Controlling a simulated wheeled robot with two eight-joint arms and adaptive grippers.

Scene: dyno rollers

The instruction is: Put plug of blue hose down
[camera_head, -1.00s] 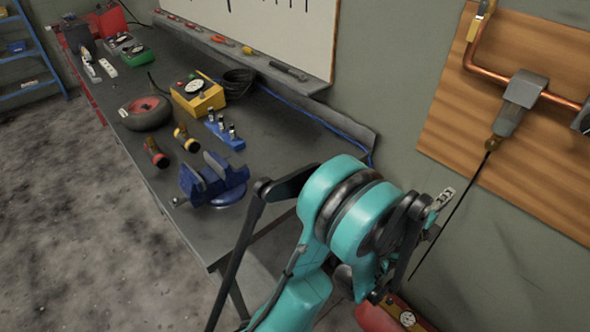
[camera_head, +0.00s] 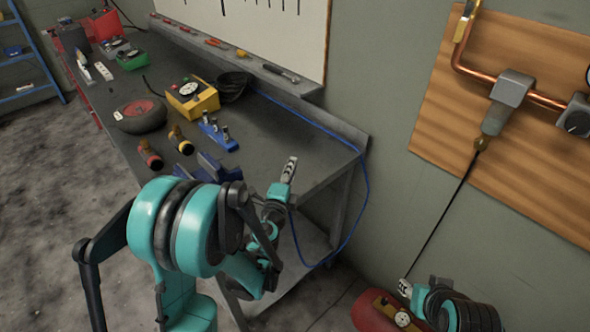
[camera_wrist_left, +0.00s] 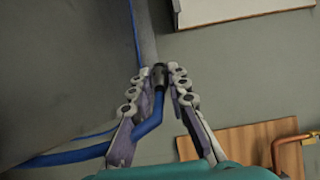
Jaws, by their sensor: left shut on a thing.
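The blue hose (camera_head: 367,195) runs along the back of the bench, over its right end, and loops down and back up towards my left gripper (camera_head: 290,167). That gripper is raised over the bench's right end. In the left wrist view, the left fingers (camera_wrist_left: 159,76) are shut on the dark plug (camera_wrist_left: 160,70) of the blue hose. The hose bends down from the plug between the fingers. The plug is not clear in the head view. My right gripper (camera_head: 405,289) is low at the bottom right, by the lower end of a black hose; its jaws are too small to read.
The dark bench (camera_head: 285,128) has clear surface near its right end. A blue vise (camera_head: 208,168), a blue holder (camera_head: 217,135), a yellow box (camera_head: 193,98) and a wheel (camera_head: 141,116) stand on it. A red tank (camera_head: 366,314) is near my right gripper.

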